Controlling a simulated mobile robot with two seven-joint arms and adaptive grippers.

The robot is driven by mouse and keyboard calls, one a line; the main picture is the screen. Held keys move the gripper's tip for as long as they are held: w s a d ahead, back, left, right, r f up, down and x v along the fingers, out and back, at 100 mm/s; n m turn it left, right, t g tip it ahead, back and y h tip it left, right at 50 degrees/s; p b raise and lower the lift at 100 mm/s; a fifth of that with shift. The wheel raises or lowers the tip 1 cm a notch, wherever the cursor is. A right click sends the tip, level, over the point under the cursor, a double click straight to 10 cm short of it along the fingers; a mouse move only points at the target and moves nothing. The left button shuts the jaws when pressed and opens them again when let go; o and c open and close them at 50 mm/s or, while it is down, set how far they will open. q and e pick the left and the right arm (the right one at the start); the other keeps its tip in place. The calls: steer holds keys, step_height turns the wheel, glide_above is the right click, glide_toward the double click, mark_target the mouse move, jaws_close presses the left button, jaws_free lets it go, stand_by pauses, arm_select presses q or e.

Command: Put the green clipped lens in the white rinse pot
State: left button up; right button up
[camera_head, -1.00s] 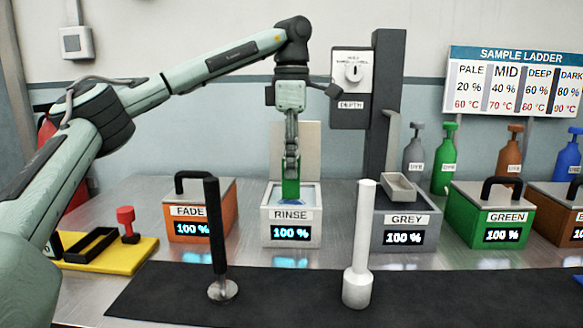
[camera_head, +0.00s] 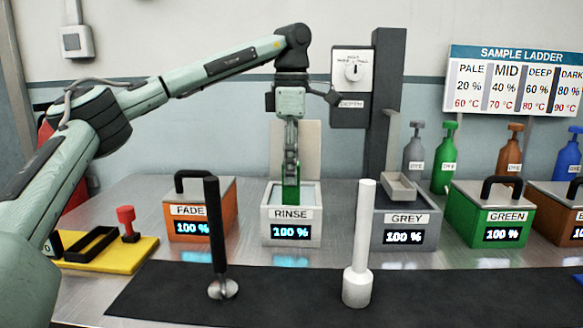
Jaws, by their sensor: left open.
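The white rinse pot (camera_head: 291,237) stands in the middle of the bench, labelled RINSE and reading 100 %, with its top open. The green clipped lens (camera_head: 291,196) stands upright in the pot's opening, its lower part hidden by the front rim. My left gripper (camera_head: 291,178) points straight down over the pot, with its fingers at the top of the green piece. Its jaws are open. Whether the fingers still touch the green piece is too small to tell. My right gripper is not in view.
An orange FADE pot (camera_head: 203,220) stands left of the rinse pot, a GREY pot (camera_head: 405,232) and a green GREEN pot (camera_head: 495,220) to the right. A black post (camera_head: 215,240) and a white post (camera_head: 360,250) stand in front on the dark mat (camera_head: 290,300).

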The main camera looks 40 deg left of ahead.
arm_select(q)
step_height(320, 180, up, 12)
stand_by(0.6)
